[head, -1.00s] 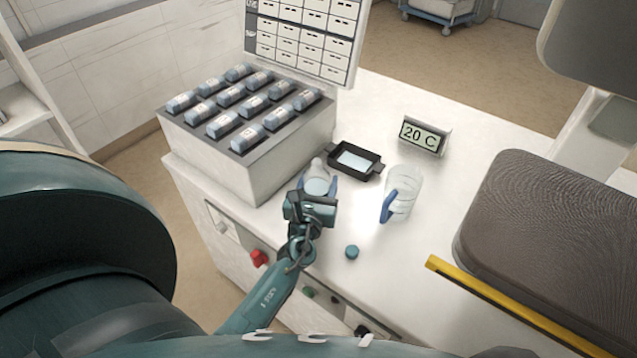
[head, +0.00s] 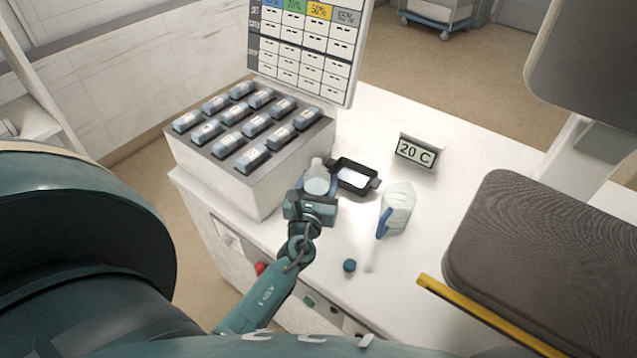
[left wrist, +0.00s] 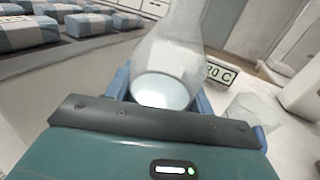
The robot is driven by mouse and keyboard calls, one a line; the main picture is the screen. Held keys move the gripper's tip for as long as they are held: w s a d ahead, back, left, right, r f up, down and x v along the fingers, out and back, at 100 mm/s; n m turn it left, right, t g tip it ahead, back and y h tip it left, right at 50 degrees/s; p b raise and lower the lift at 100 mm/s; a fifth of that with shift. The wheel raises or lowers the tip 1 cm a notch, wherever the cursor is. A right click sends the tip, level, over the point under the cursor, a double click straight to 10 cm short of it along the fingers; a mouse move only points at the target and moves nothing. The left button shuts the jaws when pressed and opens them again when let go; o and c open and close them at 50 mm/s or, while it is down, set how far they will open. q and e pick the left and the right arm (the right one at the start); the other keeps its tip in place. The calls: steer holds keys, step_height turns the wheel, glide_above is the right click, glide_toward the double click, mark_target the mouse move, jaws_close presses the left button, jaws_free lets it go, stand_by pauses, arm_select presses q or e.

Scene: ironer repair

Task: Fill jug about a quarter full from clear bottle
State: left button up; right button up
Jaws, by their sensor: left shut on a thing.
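The clear bottle (head: 317,176) is in my left gripper (head: 316,190), which is shut on it near the front of the counter, beside the block rack. In the left wrist view the bottle (left wrist: 168,70) stands up between the blue fingers, with a pale round patch low on it. The clear jug (head: 398,207) with a blue handle stands on the counter to the right of the gripper, apart from the bottle. Its contents cannot be made out. Part of the jug (left wrist: 252,112) shows at the right in the left wrist view. My right gripper is not in view.
A black tray (head: 372,184) lies behind the bottle. A 20 C display (head: 416,152) stands behind the jug. A blue-green cap (head: 349,266) lies in front of the jug. A rack (head: 215,165) of several labelled blocks is at left. A yellow-edged dark pad (head: 545,250) is at right.

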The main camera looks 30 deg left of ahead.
arm_select(q)
steer(key=shift+r, duration=0.1)
stand_by(0.4)
steer(key=shift+w+d+r, duration=0.15)
steer(key=shift+d, duration=0.1)
steer(key=w+d+r+m+h, duration=0.1)
steer(key=d+r+m+h, duration=0.2)
steer(key=d+m+h, duration=0.6)
steer(key=shift+d+g+h, duration=0.3)
steer(key=shift+d+h, duration=2.1)
steer(key=shift+d, duration=2.25)
steer(key=shift+f, duration=0.15)
